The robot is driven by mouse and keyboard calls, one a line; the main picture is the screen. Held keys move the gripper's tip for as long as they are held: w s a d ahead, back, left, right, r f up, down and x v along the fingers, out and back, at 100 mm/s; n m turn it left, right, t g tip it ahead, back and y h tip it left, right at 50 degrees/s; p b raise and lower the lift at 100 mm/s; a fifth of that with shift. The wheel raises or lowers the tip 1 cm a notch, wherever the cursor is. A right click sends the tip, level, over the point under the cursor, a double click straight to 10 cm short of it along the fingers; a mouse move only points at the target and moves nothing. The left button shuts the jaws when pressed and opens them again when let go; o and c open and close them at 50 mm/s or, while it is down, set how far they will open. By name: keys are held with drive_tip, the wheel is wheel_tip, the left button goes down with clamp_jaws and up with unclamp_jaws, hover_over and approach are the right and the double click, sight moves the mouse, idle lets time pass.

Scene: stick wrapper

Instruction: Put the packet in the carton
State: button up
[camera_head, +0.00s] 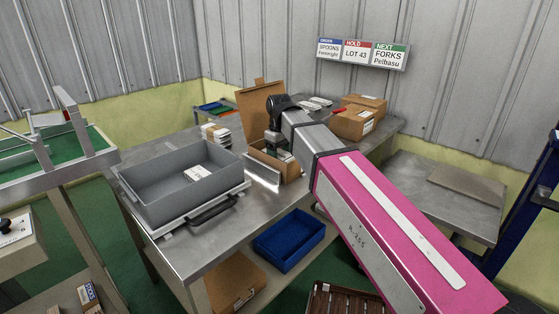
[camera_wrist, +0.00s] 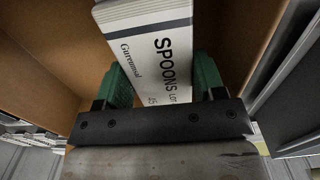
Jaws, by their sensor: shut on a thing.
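My gripper (camera_wrist: 160,74), with green fingers, is shut on a white packet (camera_wrist: 150,45) printed "SPOONS" with a dark stripe near its far end. The open brown carton (camera_wrist: 235,40) surrounds the packet in the wrist view, with cardboard walls on both sides. In the head view the carton (camera_head: 262,163) stands on the metal table with a tall flap (camera_head: 250,106) raised behind. My gripper (camera_head: 274,143) points down into it. The packet's lower end is hidden, and I cannot tell whether it touches the carton's bottom.
A grey tray (camera_head: 150,199) with a white packet (camera_head: 198,173) inside sits at the table's left. A stack of packets (camera_head: 218,134) stands behind it. Closed cartons (camera_head: 353,123) stand at the right. A blue bin (camera_head: 290,240) is on the lower shelf.

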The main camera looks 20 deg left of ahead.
sight(279, 153)
drive_tip(key=shift+f, duration=1.4)
drive_tip(key=shift+f, duration=0.1)
drive_tip(key=o, duration=0.9)
wheel_tip(279, 153, up, 12)
drive_tip(key=shift+r, duration=0.15)
